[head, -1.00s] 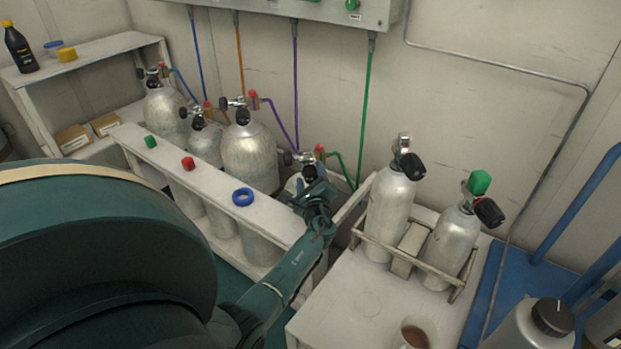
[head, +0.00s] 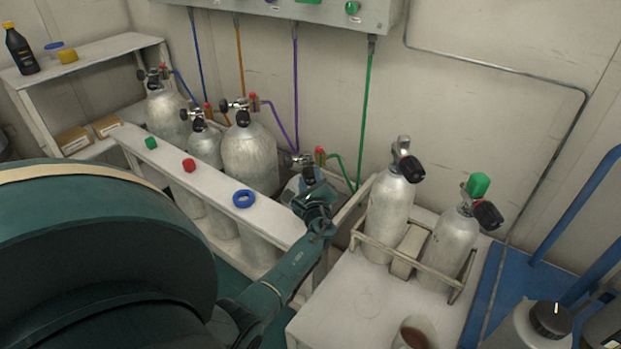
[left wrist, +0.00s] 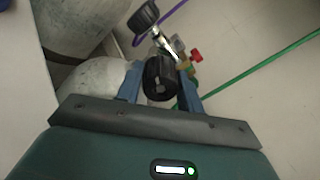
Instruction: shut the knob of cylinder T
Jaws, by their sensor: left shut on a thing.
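My left gripper (head: 310,180) is at the rightmost cylinder (head: 290,187) of the back rack, the one by the green hose. I see no letter on it, so I cannot tell if it is cylinder T. In the left wrist view the blue fingers of my left gripper (left wrist: 160,76) are shut on a black knob (left wrist: 160,80), one finger on each side. The pale cylinder body (left wrist: 90,85) is left of the knob. A second black knob (left wrist: 144,16) and a red cap (left wrist: 197,56) show beyond. My gripper hides much of this cylinder in the head view. My right gripper is out of view.
Two cylinders stand in a holder on a white table (head: 345,300) at right, with a cup (head: 411,335) in front. Hoses hang behind.

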